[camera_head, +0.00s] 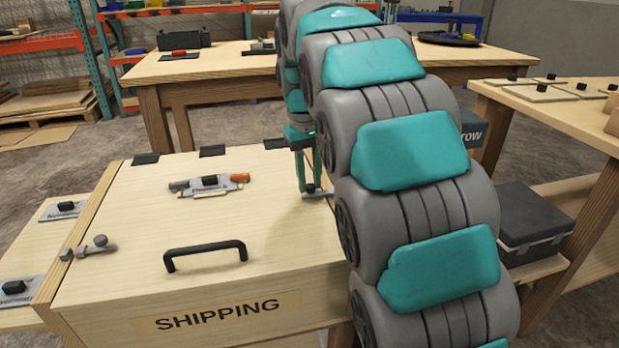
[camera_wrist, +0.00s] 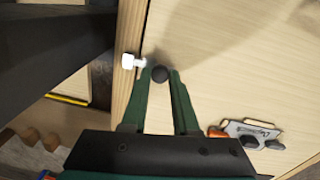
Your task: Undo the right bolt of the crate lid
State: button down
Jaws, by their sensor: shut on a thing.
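The crate lid (camera_head: 130,215) is a pale wooden panel with a black handle (camera_head: 207,252) near its front edge. The right bolt (camera_head: 319,195) is a small metal bar with a dark round knob, at the lid's right side, partly hidden by my arm. My gripper (camera_head: 308,188) reaches down to it with green fingers. In the wrist view the fingertips are closed about the dark knob (camera_wrist: 159,74). The bolt's pale bar (camera_wrist: 132,61) lies beside the knob at the lid's edge strip. The left bolt (camera_head: 92,247) sits at the lid's left edge.
A tool plate (camera_head: 208,184) with an orange-tipped tool lies on the lid, left of my gripper. Dark hinges (camera_head: 213,151) line the back edge. A dark case (camera_head: 530,220) stands to the right on a lower shelf. A workbench (camera_head: 230,65) stands behind.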

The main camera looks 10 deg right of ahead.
aim_at(297, 200)
jog(key=shift+a, duration=0.1)
dwell(0.7)
jog(key=a, duration=0.2)
jog(key=shift+a, duration=0.35)
jog(key=c, duration=0.7)
grip_release()
jog(key=shift+a, duration=0.1)
jog(key=shift+r, duration=0.2)
jog(key=shift+w+r, duration=0.1)
jog(key=shift+r, duration=0.55)
jog(key=r+p, duration=0.1)
jog(key=r, duration=0.5)
jog(key=shift+a+r+p, duration=0.1)
jog(key=shift+a+p, duration=0.1)
jog(key=shift+p, duration=0.1)
